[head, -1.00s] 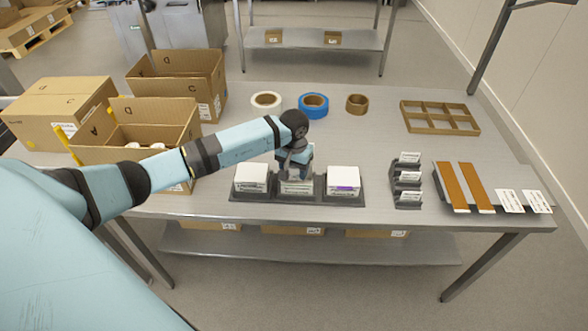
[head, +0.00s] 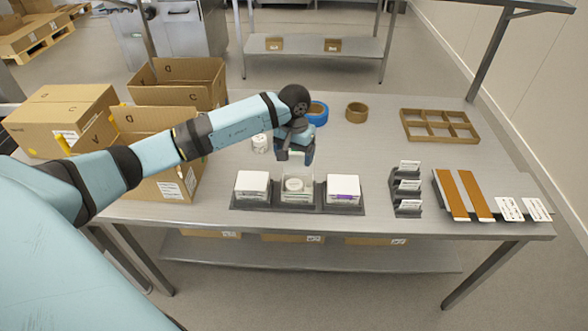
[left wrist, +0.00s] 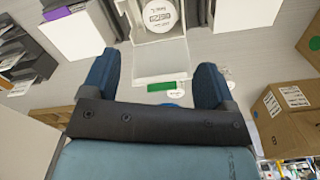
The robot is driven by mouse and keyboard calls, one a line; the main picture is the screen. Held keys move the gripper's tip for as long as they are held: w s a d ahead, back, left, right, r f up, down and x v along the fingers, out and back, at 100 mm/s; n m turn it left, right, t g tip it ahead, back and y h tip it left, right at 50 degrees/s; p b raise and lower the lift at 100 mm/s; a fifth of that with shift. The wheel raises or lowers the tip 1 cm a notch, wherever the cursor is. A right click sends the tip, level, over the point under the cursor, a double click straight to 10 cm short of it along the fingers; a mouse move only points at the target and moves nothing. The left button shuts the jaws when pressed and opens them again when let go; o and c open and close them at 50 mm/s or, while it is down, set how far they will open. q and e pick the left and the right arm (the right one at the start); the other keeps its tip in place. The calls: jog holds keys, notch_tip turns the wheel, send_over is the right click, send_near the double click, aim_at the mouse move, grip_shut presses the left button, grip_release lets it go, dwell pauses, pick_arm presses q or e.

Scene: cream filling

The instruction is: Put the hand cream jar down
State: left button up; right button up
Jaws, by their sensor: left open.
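The white hand cream jar (head: 294,184) sits inside the open middle box (head: 297,199), which stands in a dark three-slot holder (head: 243,206). In the left wrist view its round labelled lid (left wrist: 160,14) shows inside the white box (left wrist: 158,48), partly cut off by the picture's top edge. My left gripper (head: 295,157) is open and empty, just above and behind the box, apart from the jar. In the left wrist view its two blue fingers (left wrist: 156,68) are spread wide with nothing between them. My right gripper is not in view.
White boxes (head: 252,183) (head: 343,188) flank the middle one. Cardboard boxes (head: 165,165) are at left, a card rack (head: 406,188) at right. Tape rolls (head: 357,112) and a divided tray (head: 440,126) lie at the back.

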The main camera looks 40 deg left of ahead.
pick_arm(q)
jog(key=s+d+n+t+h, duration=0.3)
jog(key=s+d+n+h, duration=0.3)
jog(key=d+n+h, duration=0.5)
jog(key=s+d+n+t+h, duration=0.4)
jog(key=s+d+n+h, duration=0.25)
jog(key=d+n, duration=0.8)
jog(key=s+a+f+m+t+y, duration=0.1)
jog(key=s+f+m+y, duration=0.3)
jog(key=m, duration=0.6)
jog(key=s+a+f+m+t+y, duration=0.1)
jog(key=s+a+f+m+y, duration=0.3)
jog(key=f+m, duration=0.3)
jog(key=s+a+f+m+t+y, duration=0.1)
jog(key=s+a+f+m+y, duration=0.2)
jog(key=m, duration=1)
jog(key=s+f+y, duration=0.3)
jog(key=shift+s+a+f+t, duration=0.15)
jog(key=shift+s+f+t, duration=0.1)
jog(key=shift+t, duration=0.15)
